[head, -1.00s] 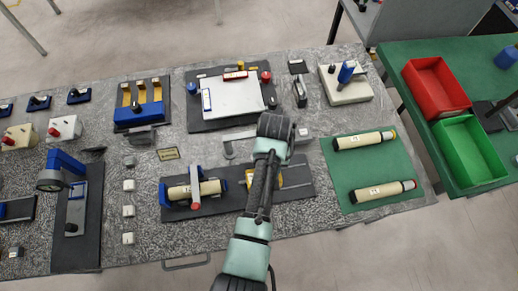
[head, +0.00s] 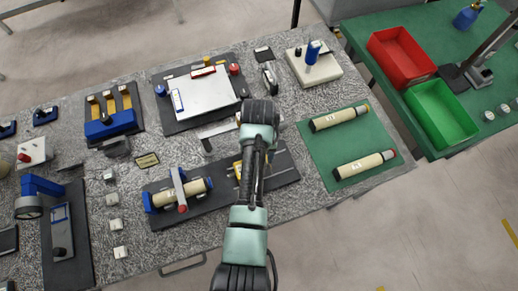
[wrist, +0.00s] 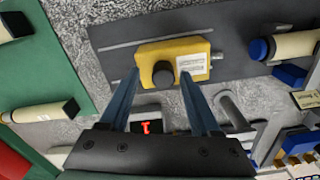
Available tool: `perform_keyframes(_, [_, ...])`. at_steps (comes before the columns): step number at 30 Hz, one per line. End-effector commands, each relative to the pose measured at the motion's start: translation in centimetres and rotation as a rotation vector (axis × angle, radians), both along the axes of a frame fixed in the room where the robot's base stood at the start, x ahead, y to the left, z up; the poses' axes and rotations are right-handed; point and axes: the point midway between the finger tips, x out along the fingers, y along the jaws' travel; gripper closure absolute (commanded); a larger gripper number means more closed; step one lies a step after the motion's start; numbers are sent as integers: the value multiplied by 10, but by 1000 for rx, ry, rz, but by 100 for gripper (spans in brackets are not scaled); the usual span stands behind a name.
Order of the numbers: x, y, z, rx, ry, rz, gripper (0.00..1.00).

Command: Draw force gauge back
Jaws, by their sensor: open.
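The force gauge appears to be the yellow block with a black knob and a white label in the wrist view (wrist: 205,48). It sits on a dark rail plate (wrist: 115,38). In the head view, only a yellow sliver of it (head: 237,170) shows beside my arm. My gripper (wrist: 160,74) is open and empty, its two blue fingers pointing toward the gauge on either side of the black knob. I cannot tell whether they touch it. In the head view my arm hides the fingertips. A cream cylinder (head: 194,189) lies in a blue cradle on the same plate, left of the gauge.
A green mat (head: 326,150) with two cream cylinders lies right of the rail plate. Behind the plate are a dark board with a white sheet (head: 205,93) and a small grey block. Red (head: 400,55) and green (head: 440,112) bins stand on a side table.

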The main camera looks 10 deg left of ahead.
Motion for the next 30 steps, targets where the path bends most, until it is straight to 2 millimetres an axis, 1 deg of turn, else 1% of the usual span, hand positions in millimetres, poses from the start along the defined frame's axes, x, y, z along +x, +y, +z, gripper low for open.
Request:
perform_keyframes(5, [1,0,24,1,-7,0,36])
perform_keyframes(12, [2,0,78,1,-9,-2,36])
perform_keyframes(18, [1,-1,117,0,-4,-2,36])
perform_keyframes(23, [1,-1,126,0,-3,-2,36])
perform_keyframes(30, [1,-1,126,0,-3,-2,36])
